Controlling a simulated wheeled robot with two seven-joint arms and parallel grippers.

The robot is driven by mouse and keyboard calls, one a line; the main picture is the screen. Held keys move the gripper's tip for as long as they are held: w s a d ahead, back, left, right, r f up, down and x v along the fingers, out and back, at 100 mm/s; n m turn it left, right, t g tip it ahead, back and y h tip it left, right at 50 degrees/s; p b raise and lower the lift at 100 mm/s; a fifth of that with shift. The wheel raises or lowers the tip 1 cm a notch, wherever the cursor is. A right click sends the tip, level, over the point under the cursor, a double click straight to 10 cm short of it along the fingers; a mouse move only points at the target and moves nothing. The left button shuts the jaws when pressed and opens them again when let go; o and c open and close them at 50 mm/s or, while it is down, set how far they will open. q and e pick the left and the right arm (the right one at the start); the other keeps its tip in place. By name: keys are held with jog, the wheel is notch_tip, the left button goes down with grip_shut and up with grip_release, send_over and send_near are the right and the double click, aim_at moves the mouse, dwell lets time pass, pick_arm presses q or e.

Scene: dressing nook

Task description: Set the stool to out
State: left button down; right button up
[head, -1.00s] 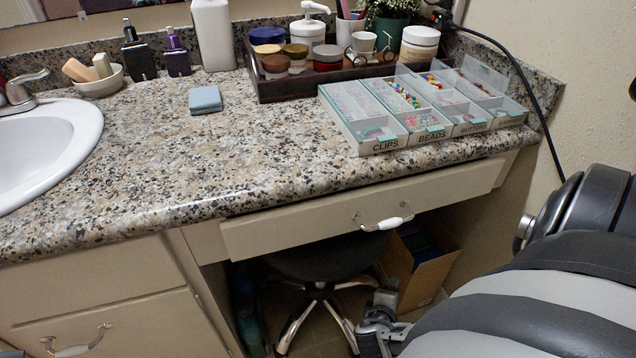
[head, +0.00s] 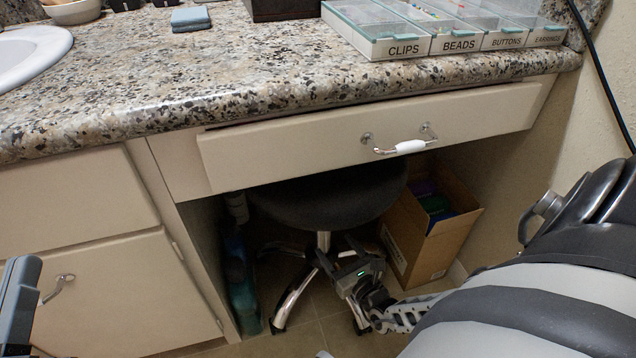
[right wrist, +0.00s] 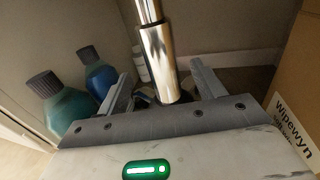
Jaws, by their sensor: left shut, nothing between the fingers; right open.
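The stool has a round black seat (head: 328,200) and a chrome column (right wrist: 158,60). In the head view it stands under the counter, in the knee space below the drawer, its seat partly hidden by the drawer front. Its chrome legs (head: 292,300) rest on the tiled floor. My right gripper (head: 338,262) is low under the seat, in front of the column. In the right wrist view, the column rises between its two open fingers (right wrist: 162,88); I cannot tell whether they touch it. My left gripper (head: 18,295) is at the lower left edge, shut and empty, partly cut off.
A drawer (head: 300,150) with a white handle juts out slightly above the stool. A cardboard box (head: 430,235) stands right of the stool, bottles (right wrist: 68,108) to the left. A cabinet (head: 110,280) bounds the left side. Labelled trays (head: 400,47) sit on the counter.

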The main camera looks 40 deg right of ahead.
jog(key=w+b, duration=0.1)
jog(key=w, duration=0.2)
jog(key=w+d+b, duration=0.1)
jog(key=w, duration=0.5)
jog(key=shift+d+f+b, duration=0.1)
jog(key=shift+d+b, duration=0.2)
jog(key=shift+b, duration=0.1)
jog(key=shift+w, duration=0.4)
pick_arm(q)
jog(key=r+m+h, duration=0.1)
jog(key=m+h, duration=0.1)
jog(key=s+r+m+h, duration=0.1)
jog(key=r+m+h, duration=0.1)
jog(key=m, duration=0.1)
jog(key=s+r+m+h, duration=0.1)
jog(key=r+m, duration=0.1)
jog(key=shift+d+r+t+h, duration=0.15)
jog(key=shift+r+t+h, duration=0.1)
jog(key=shift+t+h, duration=0.15)
